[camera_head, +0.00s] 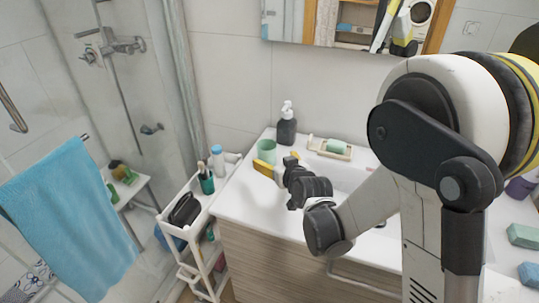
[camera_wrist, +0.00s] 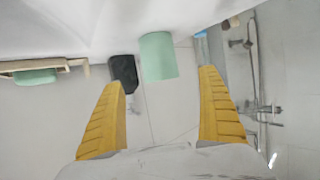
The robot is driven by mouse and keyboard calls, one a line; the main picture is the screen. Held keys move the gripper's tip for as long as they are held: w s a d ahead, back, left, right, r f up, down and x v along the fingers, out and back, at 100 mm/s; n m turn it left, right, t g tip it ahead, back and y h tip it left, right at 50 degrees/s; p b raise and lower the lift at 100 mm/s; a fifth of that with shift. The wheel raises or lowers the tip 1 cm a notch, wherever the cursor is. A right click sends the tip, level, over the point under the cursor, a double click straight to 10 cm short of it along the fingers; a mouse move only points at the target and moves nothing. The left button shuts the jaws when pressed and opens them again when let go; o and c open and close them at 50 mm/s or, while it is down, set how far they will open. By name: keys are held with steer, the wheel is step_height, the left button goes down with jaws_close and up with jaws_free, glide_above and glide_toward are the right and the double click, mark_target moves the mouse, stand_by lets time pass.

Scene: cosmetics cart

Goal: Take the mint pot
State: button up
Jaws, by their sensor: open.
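The mint pot (camera_head: 267,148) is a plain pale green cylinder standing upright on the white counter, near its left end. My gripper (camera_head: 259,167) is open, with its yellow fingers close in front of the pot in the head view. The wrist view looks upside down, with the counter at the top. There the pot (camera_wrist: 158,56) shows ahead, in the gap between the two spread fingertips (camera_wrist: 160,78). Nothing is held. Whether the fingertips reach around the pot's sides is not clear.
A dark soap dispenser (camera_head: 287,128) stands just behind and right of the pot. A dish (camera_head: 317,146) with green soap lies farther right, beside the basin. A white cart (camera_head: 190,217) with a toothbrush cup (camera_head: 207,185) and bottle (camera_head: 218,158) stands left of the counter.

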mark_target(270, 155)
steer(key=b+x, duration=0.1)
steer(key=x, duration=0.3)
steer(key=shift+w+f, duration=0.1)
steer(key=shift+f, duration=0.05)
steer(key=x, duration=0.1)
steer(key=b+x, duration=0.1)
steer(key=x, duration=0.1)
steer(key=r+b+x, duration=0.1)
steer(key=x, duration=0.1)
steer(key=shift+w+a+f, duration=0.1)
steer(key=shift+w, duration=0.25)
steer(key=c, duration=1.4)
